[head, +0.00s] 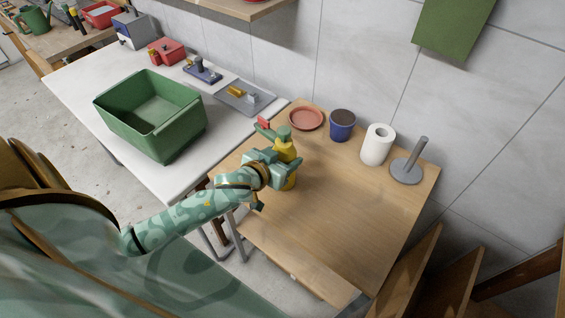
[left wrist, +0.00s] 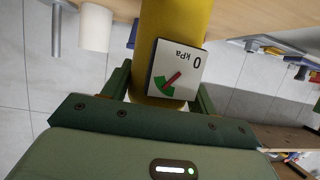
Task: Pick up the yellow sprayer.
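The yellow sprayer (head: 288,152) stands upright at the left side of the wooden table, with a green top and a red part beside it. My left gripper (head: 272,168) is at its body from the left and hides part of it. In the left wrist view the yellow body (left wrist: 178,25) fills the space between my left gripper's fingers (left wrist: 163,92), with no clear gap on either side. A white gauge plate reading 0 kPa (left wrist: 178,68) faces the palm. I cannot tell if the sprayer's base is off the table. My right gripper is not in view.
On the wooden table (head: 330,225) stand a reddish plate (head: 306,118), a blue pot (head: 342,125), a white paper roll (head: 376,145) and a grey holder (head: 408,168). The table's front is clear. A green bin (head: 185,145) and a grey tray (head: 243,98) are on the white table.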

